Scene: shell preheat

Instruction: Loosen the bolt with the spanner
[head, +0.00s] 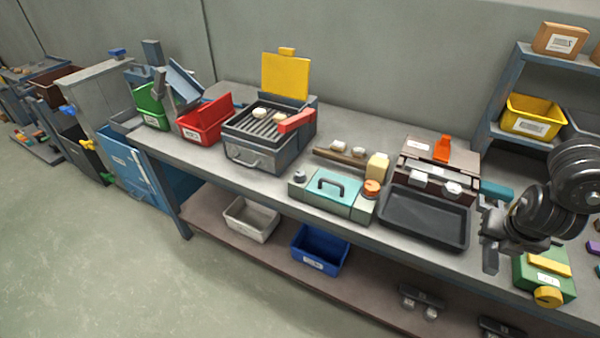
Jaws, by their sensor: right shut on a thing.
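My right gripper (491,232) comes in from the right, over the front of the bench, just right of the black tray. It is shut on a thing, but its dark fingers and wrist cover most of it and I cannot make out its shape. I cannot pick out a spanner or a bolt for certain. A green box (556,281) with a yellow bar and a yellow round knob (548,296) sits below and right of the gripper. A teal piece (497,192) lies just behind the gripper. My left gripper is not in view.
The bench holds a black tray (425,240), a teal-lidded case (327,206), a grill (236,154) with a raised yellow lid, and red (207,124) and green (146,114) bins. A shelf with a yellow bin (532,117) stands at the back right.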

